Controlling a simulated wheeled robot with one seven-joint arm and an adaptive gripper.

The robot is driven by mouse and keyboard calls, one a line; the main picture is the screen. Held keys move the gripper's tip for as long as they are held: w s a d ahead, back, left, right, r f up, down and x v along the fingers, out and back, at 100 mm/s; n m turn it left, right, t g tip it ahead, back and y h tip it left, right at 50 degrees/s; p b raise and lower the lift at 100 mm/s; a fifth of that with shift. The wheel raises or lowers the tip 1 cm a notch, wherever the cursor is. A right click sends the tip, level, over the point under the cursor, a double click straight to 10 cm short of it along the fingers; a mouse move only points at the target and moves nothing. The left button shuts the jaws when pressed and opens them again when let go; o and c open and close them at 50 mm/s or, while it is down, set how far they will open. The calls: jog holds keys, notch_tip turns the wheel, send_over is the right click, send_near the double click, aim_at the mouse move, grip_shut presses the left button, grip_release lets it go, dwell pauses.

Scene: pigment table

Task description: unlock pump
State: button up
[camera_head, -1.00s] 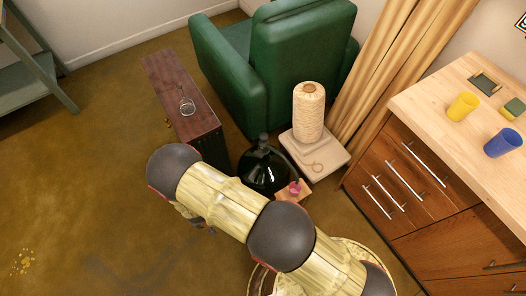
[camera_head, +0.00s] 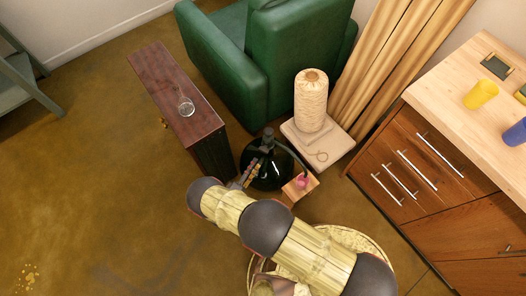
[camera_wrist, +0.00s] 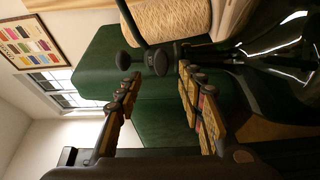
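The pump is the dark top fitting (camera_head: 267,137) on a glossy black jug (camera_head: 270,178) standing on the floor. My gripper (camera_head: 252,172) is at the jug's left side in the head view. In the wrist view my gripper (camera_wrist: 158,76) has its two fingers wide apart. A dark double-lobed knob (camera_wrist: 157,62) shows between and just beyond the fingertips; contact cannot be told. The glossy jug (camera_wrist: 285,48) fills the upper right there.
A dark wooden cabinet (camera_head: 165,85) with a glass flask (camera_head: 186,106) stands left of the jug. A green armchair (camera_head: 295,60) is behind. A twine spool (camera_head: 311,103) stands on a pale base to the right, near wooden drawers (camera_head: 430,190). Floor at left is open.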

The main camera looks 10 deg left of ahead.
aim_at(264, 149)
jog(key=b+x, duration=0.2)
jog(key=x, duration=0.5)
jog(key=shift+w, duration=0.35)
jog(key=shift+f, duration=0.1)
jog(key=c, duration=0.3)
jog(key=shift+d, duration=0.1)
grip_shut()
